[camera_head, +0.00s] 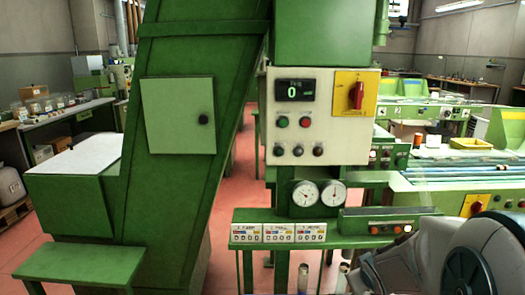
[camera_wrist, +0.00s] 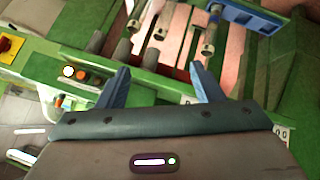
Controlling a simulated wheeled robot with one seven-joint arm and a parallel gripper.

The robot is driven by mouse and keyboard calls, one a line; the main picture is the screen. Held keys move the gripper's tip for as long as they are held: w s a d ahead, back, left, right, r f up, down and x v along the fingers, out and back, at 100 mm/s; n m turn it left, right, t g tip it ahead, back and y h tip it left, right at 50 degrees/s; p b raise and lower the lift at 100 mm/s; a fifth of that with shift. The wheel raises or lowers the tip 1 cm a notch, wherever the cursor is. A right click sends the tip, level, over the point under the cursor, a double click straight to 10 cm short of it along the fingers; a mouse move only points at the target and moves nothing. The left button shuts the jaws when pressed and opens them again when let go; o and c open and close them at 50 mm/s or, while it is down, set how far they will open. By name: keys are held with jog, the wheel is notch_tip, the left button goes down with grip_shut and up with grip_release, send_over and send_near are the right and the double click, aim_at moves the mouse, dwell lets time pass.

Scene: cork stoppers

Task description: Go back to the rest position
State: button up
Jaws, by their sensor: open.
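My gripper (camera_wrist: 155,83) shows in the wrist view with its two blue-grey fingers spread wide apart. It is open, and nothing is between the fingers. Beyond the fingertips lie a green machine frame and several metal tubes (camera_wrist: 209,35). In the head view my arm is folded at the lower right corner, and the gripper itself cannot be made out there. No cork stopper can be made out in either view.
A green machine with a control panel (camera_head: 318,115) stands directly ahead. Its lower shelf carries two gauges (camera_head: 305,194) and a small button box (camera_head: 385,224). A sloped green chute (camera_head: 178,200) rises at left. Red floor (camera_head: 228,215) shows between them.

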jog(key=s+a+r+m+g+y+p, duration=0.1)
jog(key=s+a+r+g+p, duration=0.1)
jog(key=s+a+r+p, duration=0.3)
jog(key=s+a+r+m+g+y+p, duration=0.1)
jog(key=s+a+r+p, duration=0.4)
jog(key=s+r, duration=0.7)
jog(key=shift+s+a+m+g, duration=0.4)
jog(key=shift+s+m+g, duration=0.45)
jog(key=shift+g, duration=0.25)
